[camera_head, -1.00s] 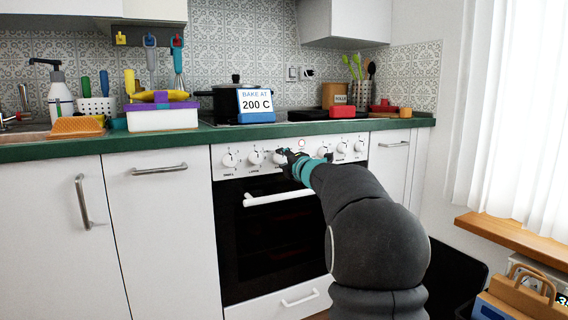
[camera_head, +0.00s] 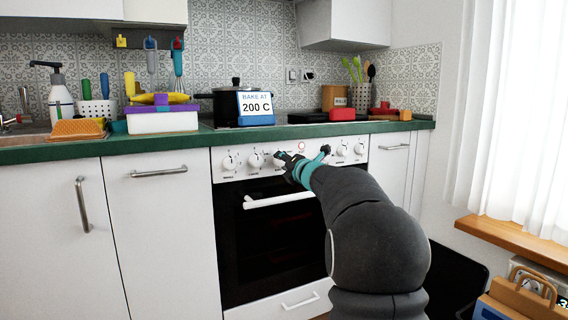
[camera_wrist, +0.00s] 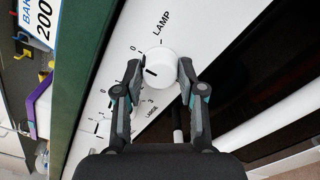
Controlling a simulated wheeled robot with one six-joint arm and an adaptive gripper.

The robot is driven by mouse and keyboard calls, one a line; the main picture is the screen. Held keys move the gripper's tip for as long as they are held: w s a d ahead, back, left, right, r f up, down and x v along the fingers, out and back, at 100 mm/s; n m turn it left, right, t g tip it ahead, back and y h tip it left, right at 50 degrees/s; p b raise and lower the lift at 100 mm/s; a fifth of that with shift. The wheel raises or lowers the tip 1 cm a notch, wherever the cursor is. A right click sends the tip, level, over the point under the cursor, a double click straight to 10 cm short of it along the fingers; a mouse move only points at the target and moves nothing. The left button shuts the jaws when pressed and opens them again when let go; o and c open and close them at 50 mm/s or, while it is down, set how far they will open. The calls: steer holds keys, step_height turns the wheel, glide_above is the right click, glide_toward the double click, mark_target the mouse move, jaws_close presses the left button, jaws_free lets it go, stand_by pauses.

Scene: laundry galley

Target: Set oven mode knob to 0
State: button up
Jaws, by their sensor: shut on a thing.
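The oven mode knob (camera_wrist: 161,66) is a round white knob with a short black pointer line. In the wrist view it sits between the two fingers of my gripper (camera_wrist: 158,86), which is shut on it. The pointer faces left, toward the side with a printed "0"; I cannot tell whether it lines up exactly. A "LAMP" label stands above the knob in that view. In the head view my gripper (camera_head: 290,158) is at the white control panel (camera_head: 240,174) of the oven (camera_head: 262,240) and covers part of the knob row.
A neighbouring knob (camera_wrist: 105,126) with a "LARGE" label is close to one finger. The white oven handle (camera_head: 280,198) runs below the panel. The green counter edge (camera_head: 110,146) is above, with a "BAKE AT 200 C" sign (camera_head: 256,104) on top.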

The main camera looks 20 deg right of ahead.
steer(key=o, duration=1.1)
steer(key=s, duration=1.2)
steer(key=shift+d, duration=0.2)
